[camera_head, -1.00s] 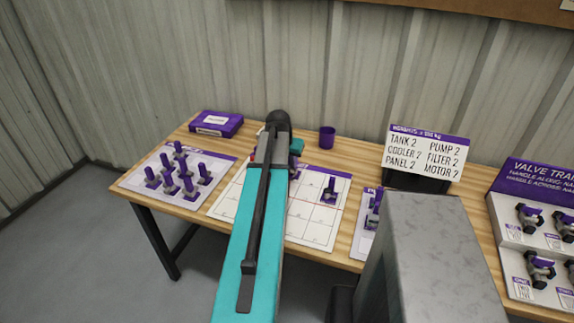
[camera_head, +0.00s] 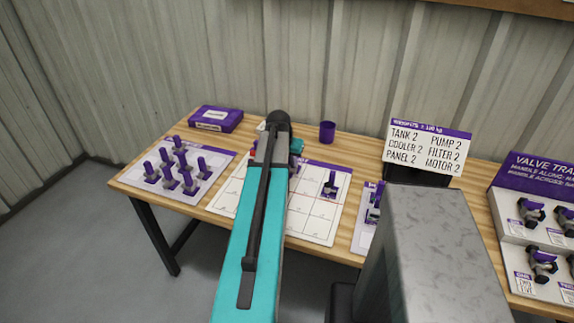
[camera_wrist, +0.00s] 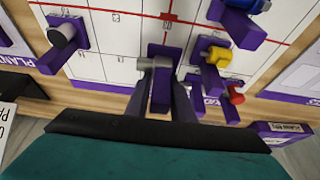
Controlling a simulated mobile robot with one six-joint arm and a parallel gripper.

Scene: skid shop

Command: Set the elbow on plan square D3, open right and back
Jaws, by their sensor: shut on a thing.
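In the wrist view my gripper (camera_wrist: 164,90) is shut on a purple piece with a grey cylinder, the elbow (camera_wrist: 160,62), low over or on the plan sheet (camera_wrist: 112,35). I cannot tell whether it touches the sheet. In the head view my arm hides my gripper and the elbow; the plan sheet (camera_head: 316,222) shows on both sides of the arm. The square letters are too small to read surely.
Purple pieces with yellow (camera_wrist: 215,55), red (camera_wrist: 236,95) and blue (camera_wrist: 245,12) ends stand close on one side of my gripper. A grey-ended piece (camera_wrist: 64,38) stands apart on the other side; squares between are bare. A purple cup (camera_head: 327,132) stands behind the sheet.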

